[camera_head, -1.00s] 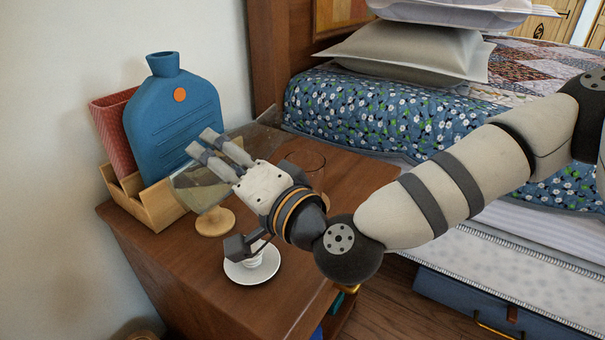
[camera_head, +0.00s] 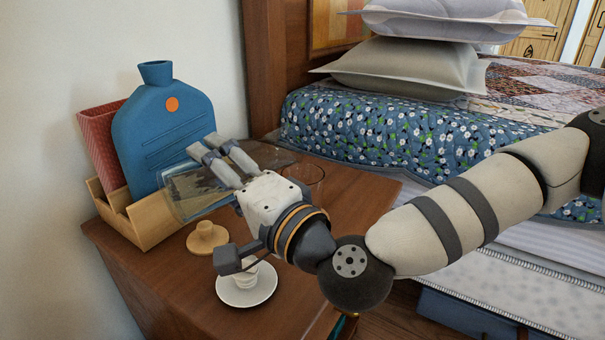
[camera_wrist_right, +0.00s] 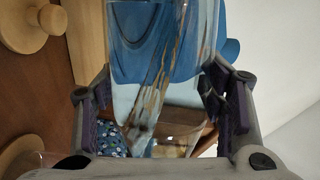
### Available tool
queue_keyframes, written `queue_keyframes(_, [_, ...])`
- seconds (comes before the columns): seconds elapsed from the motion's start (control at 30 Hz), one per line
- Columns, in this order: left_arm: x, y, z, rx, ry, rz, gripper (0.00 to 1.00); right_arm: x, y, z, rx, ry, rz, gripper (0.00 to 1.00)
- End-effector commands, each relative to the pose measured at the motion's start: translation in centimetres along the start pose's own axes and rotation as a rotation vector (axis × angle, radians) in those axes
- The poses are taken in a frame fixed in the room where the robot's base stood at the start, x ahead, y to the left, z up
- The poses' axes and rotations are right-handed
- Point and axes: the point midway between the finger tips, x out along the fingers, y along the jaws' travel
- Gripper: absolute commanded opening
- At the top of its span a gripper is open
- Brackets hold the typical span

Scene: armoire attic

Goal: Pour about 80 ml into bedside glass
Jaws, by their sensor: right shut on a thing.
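My right gripper (camera_head: 222,158) is shut on a clear glass carafe (camera_head: 185,196), which it holds tilted far over above the nightstand (camera_head: 190,280). The carafe also fills the middle of the right wrist view (camera_wrist_right: 155,75), between the two fingers. The bedside glass (camera_head: 306,178) is a faint clear outline on the nightstand, just right of the fingers and partly hidden by the hand. I cannot tell the liquid level in either, nor whether a stream is falling. My left gripper is not in view.
A blue hot-water bottle (camera_head: 165,125) and a red item (camera_head: 98,145) stand in a wooden holder (camera_head: 152,218). A wooden stopper (camera_head: 207,238) and a white saucer (camera_head: 247,293) with a small cup lie in front. The bed (camera_head: 400,130) is behind right.

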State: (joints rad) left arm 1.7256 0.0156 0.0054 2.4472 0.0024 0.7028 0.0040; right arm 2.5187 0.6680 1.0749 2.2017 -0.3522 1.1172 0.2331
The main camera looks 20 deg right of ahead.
Motion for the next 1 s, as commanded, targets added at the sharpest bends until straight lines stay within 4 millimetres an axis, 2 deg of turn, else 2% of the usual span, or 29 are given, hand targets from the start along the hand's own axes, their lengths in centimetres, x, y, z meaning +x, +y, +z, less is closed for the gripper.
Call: queue_keyframes(1.0, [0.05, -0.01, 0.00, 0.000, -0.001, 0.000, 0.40, 0.14, -0.87, -0.12, 0.081, 0.013, -0.031, 0.08])
